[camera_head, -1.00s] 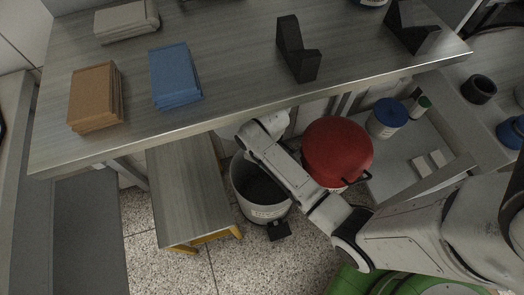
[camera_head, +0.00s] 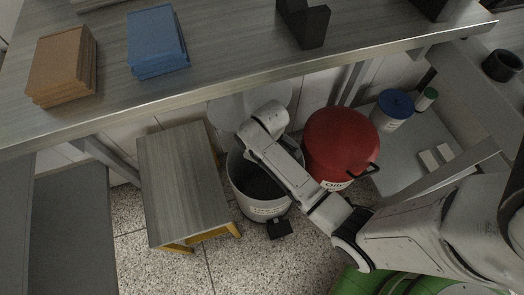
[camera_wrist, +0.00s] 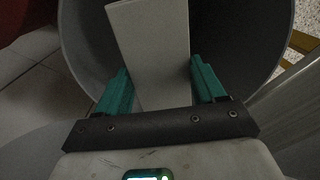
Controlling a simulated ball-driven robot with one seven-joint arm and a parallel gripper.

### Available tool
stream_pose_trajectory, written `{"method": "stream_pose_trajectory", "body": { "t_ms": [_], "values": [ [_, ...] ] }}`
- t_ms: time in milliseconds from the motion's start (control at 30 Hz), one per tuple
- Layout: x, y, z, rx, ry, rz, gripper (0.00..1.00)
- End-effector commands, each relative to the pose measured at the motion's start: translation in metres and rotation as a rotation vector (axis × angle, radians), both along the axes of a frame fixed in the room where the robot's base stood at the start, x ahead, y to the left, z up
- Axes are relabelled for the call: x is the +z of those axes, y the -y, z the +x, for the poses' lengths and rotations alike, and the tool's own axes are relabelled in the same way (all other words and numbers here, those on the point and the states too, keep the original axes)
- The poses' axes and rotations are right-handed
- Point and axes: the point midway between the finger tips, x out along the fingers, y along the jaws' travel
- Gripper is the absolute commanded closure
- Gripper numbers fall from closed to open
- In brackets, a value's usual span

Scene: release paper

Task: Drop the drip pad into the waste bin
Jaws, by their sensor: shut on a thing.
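The drip pad (camera_wrist: 150,45) is a flat pale grey-white slab in the wrist view. My gripper (camera_wrist: 160,72) has its teal fingers shut on it, one on each side. The pad points away from the gripper, over the opening of the waste bin (camera_wrist: 80,38), whose grey wall surrounds it in that view. In the head view the bin (camera_head: 264,208) is a light round pail with a dark inside and a black pedal, standing on the floor. My forearm and wrist reach across above its opening. The fingers and the pad are hidden there.
A red lidded container (camera_head: 340,142) stands right of the bin, and a wooden-topped stool (camera_head: 180,185) left of it. The table (camera_head: 205,92) above holds brown blocks (camera_head: 62,65), blue blocks (camera_head: 157,40) and a black stand (camera_head: 303,25). A blue-lidded jar (camera_head: 393,108) is right.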

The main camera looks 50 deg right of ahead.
Motion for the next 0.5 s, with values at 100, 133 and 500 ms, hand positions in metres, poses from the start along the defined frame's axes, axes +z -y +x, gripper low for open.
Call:
{"method": "stream_pose_trajectory", "body": {
  "t_ms": [100,133,500],
  "values": [
    [0.0004,0.0001,0.0001,0.0,0.0,0.0,0.26],
    [0.0004,0.0001,0.0001,0.0,0.0,0.0,0.23],
    [0.0004,0.0001,0.0002,0.0,0.001,0.0,0.01]
  ]
}}
